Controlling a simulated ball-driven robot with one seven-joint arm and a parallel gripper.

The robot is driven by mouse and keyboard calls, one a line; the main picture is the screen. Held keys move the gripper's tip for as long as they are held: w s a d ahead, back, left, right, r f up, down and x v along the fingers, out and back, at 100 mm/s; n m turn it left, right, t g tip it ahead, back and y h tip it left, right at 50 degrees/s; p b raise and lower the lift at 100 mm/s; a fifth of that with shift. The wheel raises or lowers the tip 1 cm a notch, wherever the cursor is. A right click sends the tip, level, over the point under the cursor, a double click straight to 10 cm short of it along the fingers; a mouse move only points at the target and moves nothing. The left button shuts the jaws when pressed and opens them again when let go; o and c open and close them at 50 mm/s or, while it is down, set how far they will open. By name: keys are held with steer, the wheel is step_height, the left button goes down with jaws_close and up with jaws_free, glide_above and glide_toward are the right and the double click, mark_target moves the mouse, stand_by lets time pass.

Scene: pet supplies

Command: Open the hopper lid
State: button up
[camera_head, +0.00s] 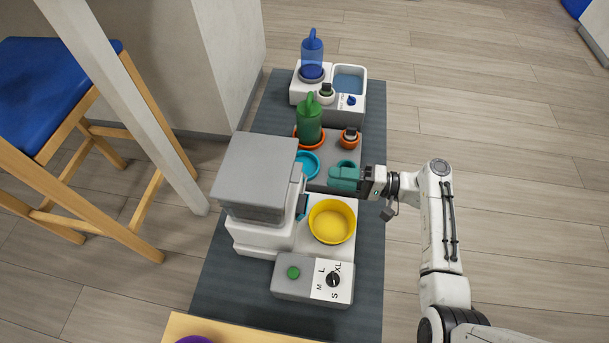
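The grey hopper (256,200) stands on a white feeder base (262,240) left of centre. Its grey flat lid (255,165) lies level on top and looks closed. My gripper (312,188) reaches in from the right at about lid height, with its dark finger end near the hopper's right side. I cannot tell whether it touches the hopper or how far apart its fingers are. A teal part (343,178) shows at the gripper; I cannot tell whether it belongs to it. A small teal piece (302,207) shows on the hopper's right side, below the gripper.
A yellow bowl (332,220) sits on the base below my gripper. A control box (290,278) with a green button and size dial stands in front. Behind are a blue bowl (307,164), a green bottle (309,122) and a white fountain (301,91). A blue stool (55,95) stands left.

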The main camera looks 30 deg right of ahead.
steer(key=b+x, duration=0.2)
steer(key=x, duration=0.6)
steer(key=shift+a, duration=0.25)
steer(key=shift+w, duration=0.15)
jaws_close()
stand_by(1.0)
